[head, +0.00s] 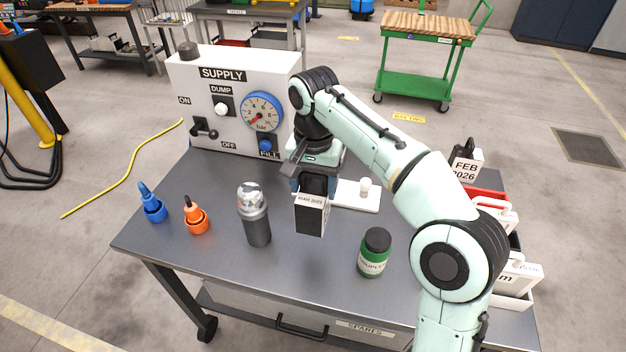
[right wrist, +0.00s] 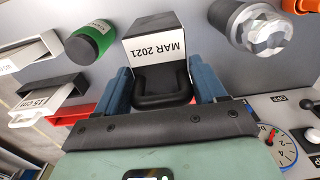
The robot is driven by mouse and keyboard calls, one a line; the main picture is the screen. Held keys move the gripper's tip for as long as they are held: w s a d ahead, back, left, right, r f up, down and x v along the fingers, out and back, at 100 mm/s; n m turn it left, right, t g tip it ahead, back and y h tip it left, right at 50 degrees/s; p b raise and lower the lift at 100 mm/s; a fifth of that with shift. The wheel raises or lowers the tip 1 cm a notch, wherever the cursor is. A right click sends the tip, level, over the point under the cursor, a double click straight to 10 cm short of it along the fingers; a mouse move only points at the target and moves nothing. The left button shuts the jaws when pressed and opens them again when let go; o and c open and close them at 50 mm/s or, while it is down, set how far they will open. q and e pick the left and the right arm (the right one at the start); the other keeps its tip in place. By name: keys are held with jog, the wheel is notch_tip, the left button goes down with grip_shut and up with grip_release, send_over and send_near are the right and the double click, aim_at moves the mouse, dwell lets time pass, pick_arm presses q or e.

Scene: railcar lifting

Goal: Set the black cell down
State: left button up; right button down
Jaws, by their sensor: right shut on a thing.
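The black cell (head: 311,217) has a white label that reads MAR 2021 in the right wrist view (right wrist: 158,52), and a black loop handle on top. My right gripper (head: 315,187) is shut on it from above; in the right wrist view its blue fingers (right wrist: 163,88) are on either side of the handle. The cell hangs upright over the middle of the table (head: 225,262). I cannot tell whether its base touches the tabletop. A second dark cell (head: 466,163), labelled FEB 2026, stands at the right behind my arm. My left gripper is not in view.
A grey canister with a clear top (head: 255,218) stands left of the cell, and a green jar (head: 374,253) front right. A white plate with a knob (head: 352,196) lies behind. The SUPPLY box (head: 235,100) is at the back. Blue (head: 152,205) and orange (head: 195,217) fittings are left.

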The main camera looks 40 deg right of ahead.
aim_at(313, 222)
notch_tip(313, 222, down, 7)
jog(key=shift+r+b, duration=0.1)
jog(key=shift+b, duration=0.8)
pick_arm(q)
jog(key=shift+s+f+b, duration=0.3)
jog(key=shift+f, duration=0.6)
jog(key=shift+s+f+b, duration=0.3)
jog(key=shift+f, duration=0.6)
pick_arm(e)
jog(key=shift+f, duration=2.8)
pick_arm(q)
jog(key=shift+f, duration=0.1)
pick_arm(e)
jog(key=shift+f, duration=0.15)
jog(key=shift+c, duration=1.3)
grip_release()
jog(key=shift+f, duration=0.1)
jog(key=shift+o, duration=0.9)
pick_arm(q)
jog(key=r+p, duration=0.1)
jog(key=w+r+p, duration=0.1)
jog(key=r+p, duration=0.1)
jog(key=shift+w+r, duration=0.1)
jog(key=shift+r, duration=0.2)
pick_arm(e)
notch_tip(313, 222, up, 12)
jog(key=shift+r, duration=0.15)
